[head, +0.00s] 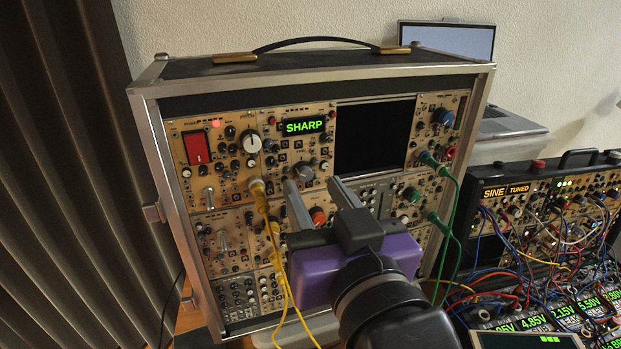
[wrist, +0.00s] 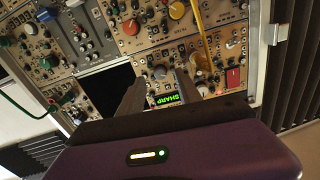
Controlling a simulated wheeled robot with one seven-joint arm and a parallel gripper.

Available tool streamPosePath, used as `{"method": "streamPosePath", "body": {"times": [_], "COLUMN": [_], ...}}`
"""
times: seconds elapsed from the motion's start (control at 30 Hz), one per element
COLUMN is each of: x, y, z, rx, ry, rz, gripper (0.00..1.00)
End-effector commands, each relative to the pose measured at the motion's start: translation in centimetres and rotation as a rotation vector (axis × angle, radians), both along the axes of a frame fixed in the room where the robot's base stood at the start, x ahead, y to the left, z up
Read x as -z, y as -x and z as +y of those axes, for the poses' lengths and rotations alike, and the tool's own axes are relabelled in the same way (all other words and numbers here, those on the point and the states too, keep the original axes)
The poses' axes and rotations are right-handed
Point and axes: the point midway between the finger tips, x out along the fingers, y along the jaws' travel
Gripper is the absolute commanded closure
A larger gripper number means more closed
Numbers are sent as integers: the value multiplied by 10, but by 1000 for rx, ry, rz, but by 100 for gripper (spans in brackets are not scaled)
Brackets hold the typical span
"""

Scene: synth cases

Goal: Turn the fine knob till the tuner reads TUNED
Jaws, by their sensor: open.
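The tuner display (head: 304,126) on the large modular case reads SHARP in green; it shows upside down in the wrist view (wrist: 167,99). Just below it in the head view is a grey knob (head: 303,172), also seen in the wrist view (wrist: 160,72). I cannot read its label, so cannot confirm it is the fine knob. My gripper (head: 313,182) is open and empty, its two fingers pointing at the panel around that knob. In the wrist view the knob shows between the fingertips (wrist: 160,77); I cannot tell whether they touch it.
A white knob (head: 251,143) and a red switch (head: 196,147) are left of the tuner. A yellow cable (head: 272,235) hangs left of my fingers, green cables (head: 455,215) right. A smaller rack (head: 550,200) at right reads SINE and TUNED. A laptop (head: 500,125) stands behind.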

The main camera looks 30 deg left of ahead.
Motion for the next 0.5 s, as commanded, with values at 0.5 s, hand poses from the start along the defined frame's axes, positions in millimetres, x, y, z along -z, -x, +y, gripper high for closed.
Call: {"method": "streamPosePath", "body": {"times": [0.5], "x": [0], "y": [-23], "z": [21], "rx": [0], "ry": [-1], "rz": [-1], "gripper": [59]}}
